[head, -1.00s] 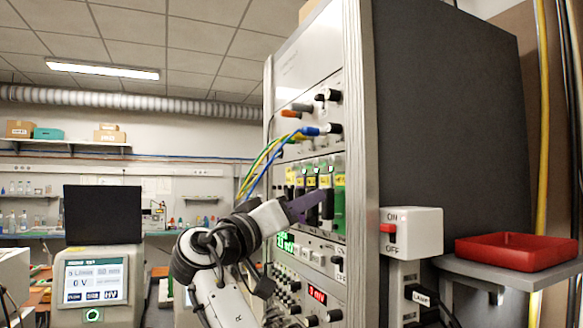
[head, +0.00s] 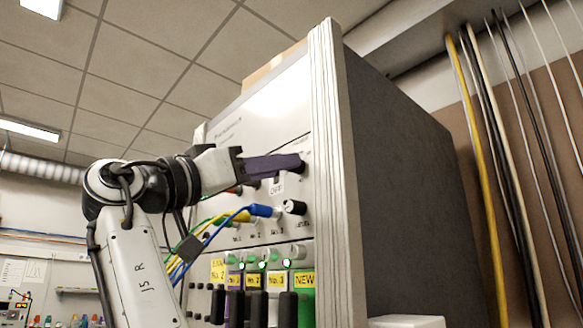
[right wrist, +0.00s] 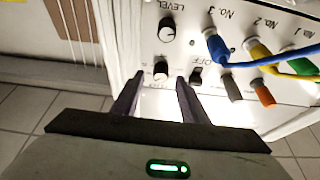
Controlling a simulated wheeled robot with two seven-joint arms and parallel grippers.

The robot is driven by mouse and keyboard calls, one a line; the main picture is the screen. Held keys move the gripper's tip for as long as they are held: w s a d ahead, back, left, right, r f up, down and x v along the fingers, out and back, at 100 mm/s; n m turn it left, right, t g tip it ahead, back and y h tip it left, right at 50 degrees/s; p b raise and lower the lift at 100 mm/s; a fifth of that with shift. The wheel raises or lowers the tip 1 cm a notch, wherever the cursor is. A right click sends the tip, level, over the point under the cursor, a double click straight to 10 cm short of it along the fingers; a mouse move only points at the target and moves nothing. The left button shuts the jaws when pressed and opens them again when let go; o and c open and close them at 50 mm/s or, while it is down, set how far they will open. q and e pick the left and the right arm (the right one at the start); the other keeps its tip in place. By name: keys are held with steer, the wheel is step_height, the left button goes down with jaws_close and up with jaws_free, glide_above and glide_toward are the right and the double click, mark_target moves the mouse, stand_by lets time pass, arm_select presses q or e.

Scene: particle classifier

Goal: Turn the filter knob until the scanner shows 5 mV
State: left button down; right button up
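A small black knob with a light cap (right wrist: 161,70) is on the rack's white upper panel (head: 262,102), and I cannot read its label. My right gripper (head: 298,162) reaches this panel from the left. In the right wrist view its fingertips (right wrist: 160,77) are apart, one on each side of the knob, with gaps between. The fingers hide the knob in the head view. A second knob (head: 295,207), marked LEVEL in the right wrist view (right wrist: 167,32), sits below it. The scanner's readout is not in view now. My left gripper is not in view.
A black toggle switch marked OFF (right wrist: 196,75) is close beside one finger. Blue (head: 262,211), yellow and green plugs with cables are just left of the LEVEL knob. Several labelled modules (head: 276,282) stick out lower down. Cables hang on the wall at right.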

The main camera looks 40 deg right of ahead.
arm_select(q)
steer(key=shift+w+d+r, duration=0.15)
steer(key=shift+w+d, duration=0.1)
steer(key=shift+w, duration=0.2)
arm_select(e)
steer(key=x, duration=0.2)
steer(key=shift+w+d+r, duration=0.1)
steer(key=shift+d+r, duration=0.05)
steer(key=shift+d, duration=0.15)
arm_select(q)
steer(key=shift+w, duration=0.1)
